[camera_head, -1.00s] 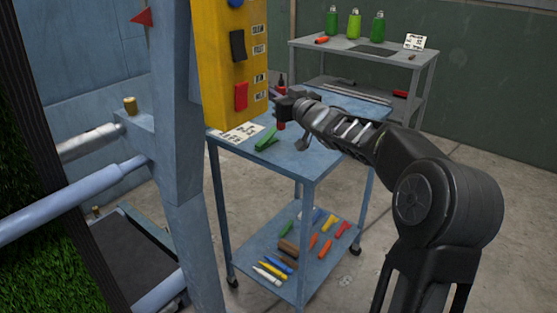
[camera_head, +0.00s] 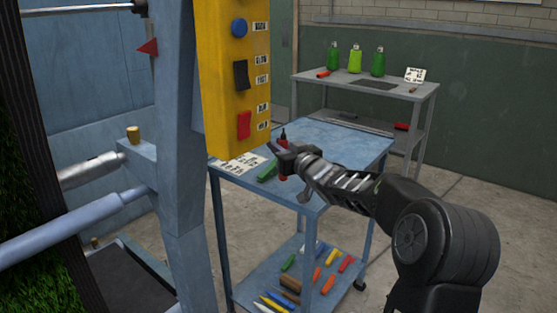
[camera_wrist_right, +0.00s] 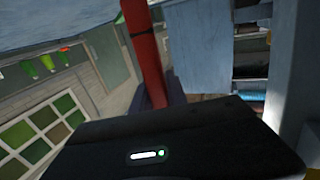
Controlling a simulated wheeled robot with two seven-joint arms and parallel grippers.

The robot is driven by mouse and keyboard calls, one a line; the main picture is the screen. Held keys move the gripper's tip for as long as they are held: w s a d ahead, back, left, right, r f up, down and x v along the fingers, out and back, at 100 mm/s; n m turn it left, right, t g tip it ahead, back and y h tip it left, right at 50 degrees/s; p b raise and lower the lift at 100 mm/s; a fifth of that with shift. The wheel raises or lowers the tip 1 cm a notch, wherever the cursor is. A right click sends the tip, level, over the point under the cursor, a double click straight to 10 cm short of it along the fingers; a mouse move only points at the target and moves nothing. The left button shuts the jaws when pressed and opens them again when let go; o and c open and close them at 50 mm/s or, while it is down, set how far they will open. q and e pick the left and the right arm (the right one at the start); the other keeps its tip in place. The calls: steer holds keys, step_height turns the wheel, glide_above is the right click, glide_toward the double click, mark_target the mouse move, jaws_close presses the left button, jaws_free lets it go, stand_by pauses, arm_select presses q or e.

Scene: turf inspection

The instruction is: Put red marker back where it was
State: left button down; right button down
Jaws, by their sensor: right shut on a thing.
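The red marker (camera_head: 283,144) stands roughly upright in my right gripper (camera_head: 284,160), its dark tip up and a bit of red showing below the jaws. My right gripper is shut on it, close over the near-left part of the blue cart's top (camera_head: 345,140). I cannot tell whether the marker's lower end touches the top. In the right wrist view the marker (camera_wrist_right: 145,52) is a red shaft with a dark band, rising from the dark jaws. A green object (camera_head: 267,173) lies on the cart top beside the gripper. My left gripper is out of view.
A yellow control panel (camera_head: 228,100) hangs left of the gripper, close by. A printed card (camera_head: 238,166) lies on the cart's left edge. The lower shelf holds several coloured markers (camera_head: 328,285). A grey shelf (camera_head: 395,88) with green bottles (camera_head: 355,60) stands behind.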

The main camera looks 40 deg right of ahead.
steer(key=shift+f+b, duration=0.35)
steer(key=shift+f, duration=1.6)
steer(key=shift+f, duration=0.1)
steer(key=shift+f, duration=0.15)
steer(key=c, duration=1.3)
jaws_free()
steer(key=shift+r, duration=0.2)
steer(key=s, duration=0.8)
steer(key=s+a, duration=0.1)
steer(key=s, duration=0.3)
